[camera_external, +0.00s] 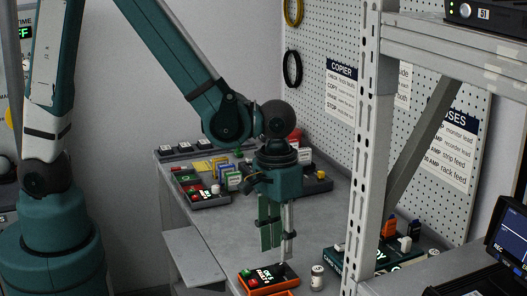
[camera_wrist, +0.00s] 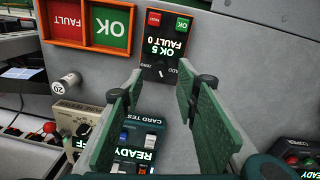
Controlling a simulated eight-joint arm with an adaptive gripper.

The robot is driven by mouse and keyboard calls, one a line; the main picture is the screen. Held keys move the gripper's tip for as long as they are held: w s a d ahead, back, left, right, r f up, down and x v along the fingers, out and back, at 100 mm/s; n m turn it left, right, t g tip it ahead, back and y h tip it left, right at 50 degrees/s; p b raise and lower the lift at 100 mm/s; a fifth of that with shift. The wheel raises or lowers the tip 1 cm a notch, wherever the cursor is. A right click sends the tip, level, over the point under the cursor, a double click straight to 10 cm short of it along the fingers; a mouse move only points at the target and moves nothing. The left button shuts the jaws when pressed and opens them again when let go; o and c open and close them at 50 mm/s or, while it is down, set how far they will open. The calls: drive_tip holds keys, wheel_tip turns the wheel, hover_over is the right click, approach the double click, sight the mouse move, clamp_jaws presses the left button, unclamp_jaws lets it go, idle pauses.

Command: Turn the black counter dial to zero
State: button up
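The counter box (camera_wrist: 185,33) shows a display reading OK 5, FAULT 0, with a red and a green button. Its black dial (camera_wrist: 158,72) sits beside the display, between small labels that look like ZERO and ADD. Which way its pointer faces is too small to tell. In the external view the counter box (camera_external: 262,276) stands at the bench's front edge, and the dial is not clear there. My gripper (camera_external: 278,250) points down just above the box. In the wrist view my gripper (camera_wrist: 160,84) is open, its green fingers apart on either side of the dial, nothing between them.
A red-and-green FAULT/OK tray (camera_wrist: 88,24) adjoins the counter box. A cylinder marked 20 (camera_wrist: 66,84) stands near it. A READY card tester (camera_wrist: 138,135) is close to my fingers. A grey rack post (camera_external: 366,150) rises at right.

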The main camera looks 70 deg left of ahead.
sight(278, 260)
drive_tip(key=shift+d+f, duration=0.15)
drive_tip(key=shift+f, duration=2.3)
drive_tip(key=c, duration=0.9)
